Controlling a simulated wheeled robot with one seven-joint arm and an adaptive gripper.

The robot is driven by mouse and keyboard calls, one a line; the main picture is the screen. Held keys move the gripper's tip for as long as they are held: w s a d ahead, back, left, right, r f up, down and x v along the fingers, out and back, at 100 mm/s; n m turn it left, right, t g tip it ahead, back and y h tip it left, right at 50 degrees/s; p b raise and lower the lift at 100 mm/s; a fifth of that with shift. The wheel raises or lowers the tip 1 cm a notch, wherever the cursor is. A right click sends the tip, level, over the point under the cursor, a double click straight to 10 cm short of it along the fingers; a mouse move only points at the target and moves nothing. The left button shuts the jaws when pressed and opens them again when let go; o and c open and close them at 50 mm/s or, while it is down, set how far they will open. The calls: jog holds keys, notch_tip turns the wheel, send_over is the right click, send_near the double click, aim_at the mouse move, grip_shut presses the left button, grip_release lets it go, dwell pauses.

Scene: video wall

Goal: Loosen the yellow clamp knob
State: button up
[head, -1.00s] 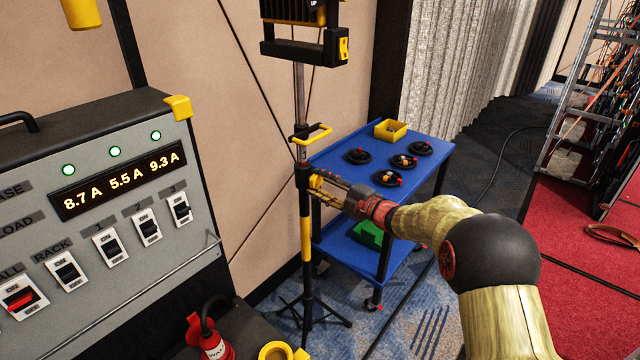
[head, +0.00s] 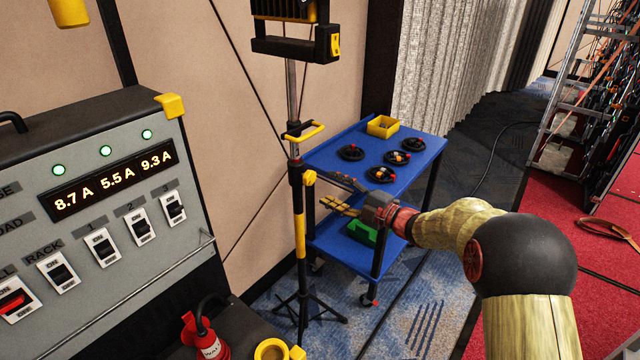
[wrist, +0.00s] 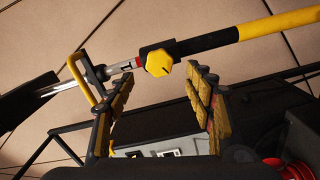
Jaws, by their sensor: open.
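The yellow clamp knob (head: 309,178) sits on the black collar of the upright light stand (head: 300,235), below a yellow handle (head: 303,132). In the wrist view the knob (wrist: 158,63) is a faceted yellow disc with a dark pointer mark, and it lies beyond and between my fingertips. My gripper (head: 340,196) is open and empty, a short way to the right of the knob and slightly below it. Its padded fingers (wrist: 160,100) stand well apart in the wrist view. Neither finger appears to touch the knob.
A work light (head: 297,32) tops the stand. A blue cart (head: 330,152) with coiled cables and a yellow bin (head: 383,126) stands behind my gripper. A grey power panel (head: 110,225) with switches fills the left. The stand's tripod legs spread on the carpet.

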jog(key=shift+v, duration=2.3)
